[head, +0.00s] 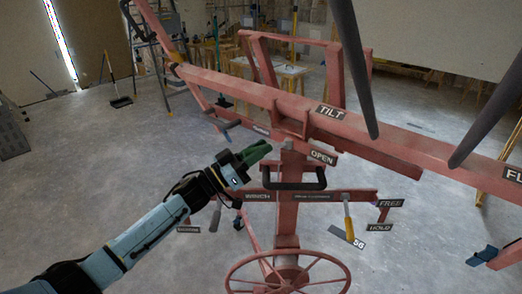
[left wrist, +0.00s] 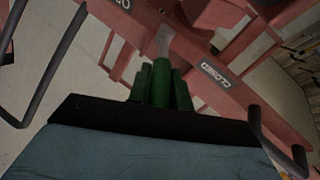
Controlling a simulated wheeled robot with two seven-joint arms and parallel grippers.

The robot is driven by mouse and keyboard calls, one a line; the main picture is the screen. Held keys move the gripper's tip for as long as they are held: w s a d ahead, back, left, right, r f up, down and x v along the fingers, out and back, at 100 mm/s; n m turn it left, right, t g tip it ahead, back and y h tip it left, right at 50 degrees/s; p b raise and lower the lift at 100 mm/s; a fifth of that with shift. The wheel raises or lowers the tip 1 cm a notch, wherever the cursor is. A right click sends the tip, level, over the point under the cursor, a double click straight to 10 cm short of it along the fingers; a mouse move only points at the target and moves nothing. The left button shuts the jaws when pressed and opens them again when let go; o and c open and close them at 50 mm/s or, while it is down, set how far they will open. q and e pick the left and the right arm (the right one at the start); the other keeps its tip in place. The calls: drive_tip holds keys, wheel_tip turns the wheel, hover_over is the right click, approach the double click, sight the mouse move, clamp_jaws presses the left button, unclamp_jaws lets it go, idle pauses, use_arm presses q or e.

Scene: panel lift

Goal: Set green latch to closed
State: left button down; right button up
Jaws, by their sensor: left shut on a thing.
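My left gripper (head: 262,150) is shut on the green latch's handle, beside the red mast of the panel lift. In the left wrist view the green handle (left wrist: 161,84) sits between the two fingers, and its grey metal shank (left wrist: 165,40) runs up to the red beam. A CLOSED label (left wrist: 215,75) is on the red beam right of the handle. My fingers largely hide the latch there. My right gripper is not in view.
The red tilt beam (head: 250,92) crosses above my left gripper. A dark U-shaped handle (head: 294,184) and the winch bar (head: 320,196) are close to its right. A yellow-handled lever (head: 348,222) and a red wheel (head: 287,278) are lower. Open floor lies left.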

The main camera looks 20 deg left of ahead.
use_arm(q)
drive_tip(key=c, duration=1.3)
unclamp_jaws()
drive_tip(key=shift+b+v, duration=1.4)
drive_tip(key=shift+v, duration=5.3)
drive_tip(key=shift+d+f, duration=0.1)
